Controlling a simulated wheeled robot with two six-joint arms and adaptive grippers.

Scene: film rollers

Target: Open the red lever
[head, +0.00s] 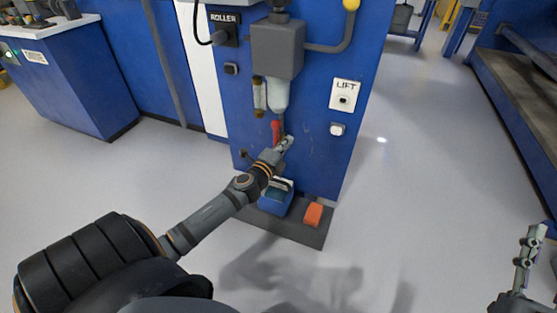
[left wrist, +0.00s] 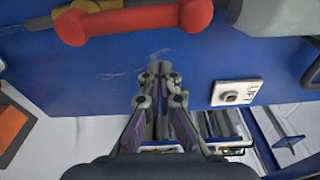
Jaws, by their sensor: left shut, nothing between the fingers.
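The red lever (head: 276,131) is on the front of the blue machine (head: 310,115), below a grey box with a pale cylinder. In the left wrist view the red lever (left wrist: 140,22) lies across the top of the picture, its rounded end to the right. My left gripper (head: 287,142) is shut and empty, close beside the lever's lower end in the head view. In the left wrist view its fingertips (left wrist: 158,72) are together, below the lever in the picture and apart from it. My right gripper (head: 531,236) is at the right edge; its jaw state is unclear.
A LIFT switch plate (head: 345,95) is right of the lever, with a white button (head: 337,129) below it. A blue container (head: 275,200) and an orange block (head: 313,214) are on a dark mat (head: 295,231) at the machine's foot. Open floor lies to the right.

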